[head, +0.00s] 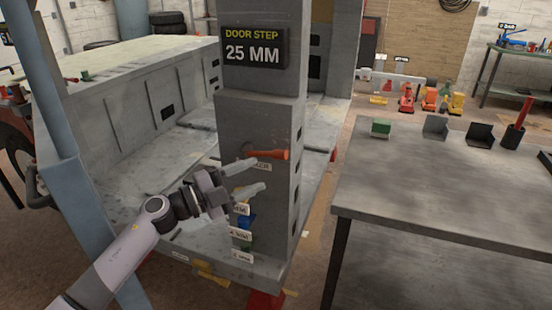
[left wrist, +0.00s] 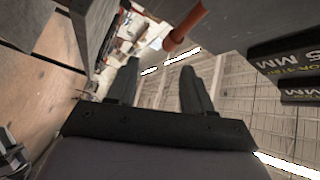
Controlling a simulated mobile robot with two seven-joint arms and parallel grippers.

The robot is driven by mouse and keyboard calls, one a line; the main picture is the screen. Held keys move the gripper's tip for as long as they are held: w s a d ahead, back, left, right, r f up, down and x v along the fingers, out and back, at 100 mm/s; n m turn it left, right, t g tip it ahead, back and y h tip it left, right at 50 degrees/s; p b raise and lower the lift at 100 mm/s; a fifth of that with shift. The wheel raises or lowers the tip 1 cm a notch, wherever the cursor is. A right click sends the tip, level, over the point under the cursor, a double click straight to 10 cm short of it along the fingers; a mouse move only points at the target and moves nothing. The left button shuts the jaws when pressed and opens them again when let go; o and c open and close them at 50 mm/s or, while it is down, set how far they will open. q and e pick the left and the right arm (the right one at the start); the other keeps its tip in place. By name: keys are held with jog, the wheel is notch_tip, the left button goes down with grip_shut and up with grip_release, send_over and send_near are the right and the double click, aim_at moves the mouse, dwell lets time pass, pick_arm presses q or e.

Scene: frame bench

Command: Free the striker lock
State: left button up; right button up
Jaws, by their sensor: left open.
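I cannot tell which part is the striker lock. My left gripper (head: 257,173) is open and empty in front of the pillar, its upper finger close to the handle's left end. In the left wrist view, the two fingers (left wrist: 160,66) are apart and the handle (left wrist: 184,30) shows beyond the right fingertip, not between them. I cannot tell whether they touch. My right gripper is not in view.
Below are a blue part (head: 246,221) and a green part (head: 247,245) with small labels. A sign (head: 253,48) reads "DOOR STEP 25 MM". A grey bench (head: 445,175) stands right, bearing a green block (head: 381,127). A blue-grey post (head: 75,150) stands left.

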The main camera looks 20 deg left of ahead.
aim_at(275, 157)
pick_arm(q)
jog(key=shift+w+d+r+m+g, duration=0.35)
jog(key=shift+w+d, duration=0.3)
jog(key=shift+w, duration=0.5)
jog(key=shift+w+d+r+m+g, duration=0.25)
jog(key=shift+w+d+m, duration=0.3)
jog(key=shift+w, duration=0.55)
jog(key=shift+w+d+r+m+g, duration=0.2)
jog(key=shift+w+d+r+m, duration=0.15)
jog(key=shift+w+d, duration=0.6)
jog(key=shift+w+a, duration=0.15)
jog(key=shift+a, duration=0.05)
jog(key=shift+c, duration=0.4)
grip_shut()
